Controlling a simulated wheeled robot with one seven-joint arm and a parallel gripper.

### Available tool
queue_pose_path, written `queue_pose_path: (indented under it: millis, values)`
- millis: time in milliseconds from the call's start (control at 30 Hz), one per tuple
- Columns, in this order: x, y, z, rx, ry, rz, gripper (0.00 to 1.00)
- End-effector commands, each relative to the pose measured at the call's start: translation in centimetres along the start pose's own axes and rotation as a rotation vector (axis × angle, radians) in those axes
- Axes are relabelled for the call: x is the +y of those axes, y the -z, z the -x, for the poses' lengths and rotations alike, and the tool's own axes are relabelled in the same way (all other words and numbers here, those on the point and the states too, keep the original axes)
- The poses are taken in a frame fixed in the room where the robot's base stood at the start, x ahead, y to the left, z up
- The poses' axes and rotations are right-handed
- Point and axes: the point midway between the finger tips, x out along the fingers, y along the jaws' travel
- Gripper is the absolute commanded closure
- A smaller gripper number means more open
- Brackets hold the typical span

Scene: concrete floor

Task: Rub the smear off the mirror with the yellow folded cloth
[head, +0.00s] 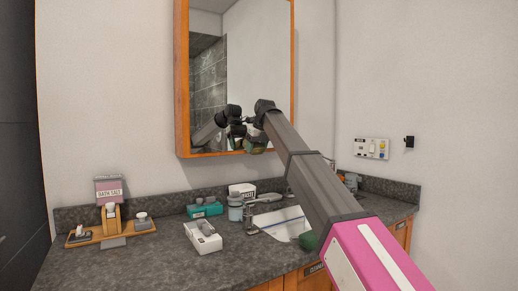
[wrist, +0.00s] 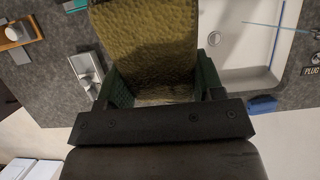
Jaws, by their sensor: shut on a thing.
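The wood-framed mirror (head: 255,62) hangs on the wall above the counter. My gripper (head: 250,132) is at its lower part, and its reflection shows just to the left. In the wrist view my gripper (wrist: 158,80) has its green-sided fingers shut on the yellow folded cloth (wrist: 145,42). The cloth looks olive-yellow and textured there, and sticks out past the fingers. In the head view the cloth is mostly hidden by my gripper and arm. I cannot tell whether it touches the glass. I cannot make out the smear.
Below is a dark stone counter (head: 150,250) with a sink (head: 283,222). On it are a wooden tray (head: 128,233) with a bath salt box (head: 109,190), a teal box (head: 205,208), a white box (head: 203,236) and a jar (head: 235,207). A wall panel (head: 371,148) is at right.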

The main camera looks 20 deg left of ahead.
Motion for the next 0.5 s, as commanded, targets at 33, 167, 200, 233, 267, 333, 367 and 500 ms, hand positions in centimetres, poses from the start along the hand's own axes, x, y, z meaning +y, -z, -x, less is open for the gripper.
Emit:
queue_pose_path:
  millis: [33, 167, 200, 233, 267, 333, 367, 500]
  values:
    - [0.1, 0.0, 0.0, 0.0, 0.0, 0.0, 0.58]
    - [0.3, 0.0, 0.0, 0.0, 0.0, -0.001, 0.58]
    - [0.5, 0.0, 0.0, 0.0, 0.001, -0.001, 0.58]
    - [0.7, 0.0, 0.0, 0.0, 0.001, -0.001, 0.58]
    - [0.8, -0.1, 0.0, 0.0, 0.001, -0.001, 0.58]
    - [1.2, -0.1, 0.0, 0.0, 0.001, -0.001, 0.58]
    - [1.4, -0.1, -0.1, 0.0, 0.001, -0.001, 0.58]
    - [2.3, -0.2, -0.1, 0.0, 0.001, 0.001, 0.58]
